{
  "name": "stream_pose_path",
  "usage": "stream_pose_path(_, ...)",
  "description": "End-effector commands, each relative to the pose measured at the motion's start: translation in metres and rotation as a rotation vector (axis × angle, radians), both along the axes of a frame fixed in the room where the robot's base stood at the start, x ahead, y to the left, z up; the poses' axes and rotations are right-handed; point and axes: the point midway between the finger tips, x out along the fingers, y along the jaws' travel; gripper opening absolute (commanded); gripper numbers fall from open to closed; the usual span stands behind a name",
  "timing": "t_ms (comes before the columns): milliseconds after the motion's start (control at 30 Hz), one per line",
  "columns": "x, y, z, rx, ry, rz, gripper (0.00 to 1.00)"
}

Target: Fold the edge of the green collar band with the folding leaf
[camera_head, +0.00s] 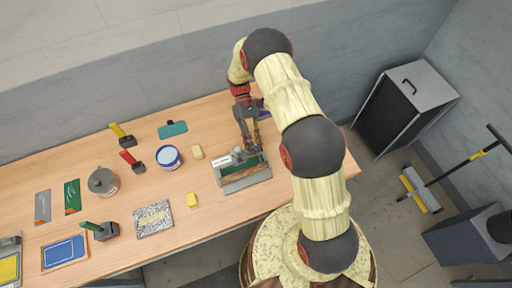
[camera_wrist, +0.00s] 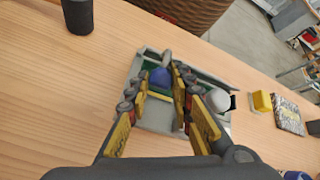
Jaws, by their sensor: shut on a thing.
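A grey press fixture (camera_head: 245,184) stands near the right end of the table. Green material, apparently the collar band (camera_head: 254,161), shows along its far side, with a brown strip in front of it. My gripper (camera_head: 252,148) reaches down into the fixture from behind. In the wrist view the fingers of my gripper (camera_wrist: 162,88) close in on either side of a blue knob (camera_wrist: 160,76), which seems to be the handle of the folding leaf. The fingers hide most of the leaf and part of the band, so I cannot tell how far the edge is folded.
A metal cylinder (camera_head: 222,161) is at the fixture's left end. Yellow blocks (camera_head: 192,200), a speckled mat (camera_head: 154,219), a blue-and-white tub (camera_head: 168,157) and a grey pot (camera_head: 103,181) stand to the left. Bare wood lies between them. A dark cabinet (camera_head: 402,105) stands beyond the table's right end.

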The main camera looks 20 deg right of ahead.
Motion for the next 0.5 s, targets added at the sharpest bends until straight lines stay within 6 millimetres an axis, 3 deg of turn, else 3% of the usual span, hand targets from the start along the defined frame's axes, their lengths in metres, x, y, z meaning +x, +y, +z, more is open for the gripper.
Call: stream_pose_path(500, 0.0058, 0.0011, -0.0112, 0.002, -0.004, -0.001, 0.00)
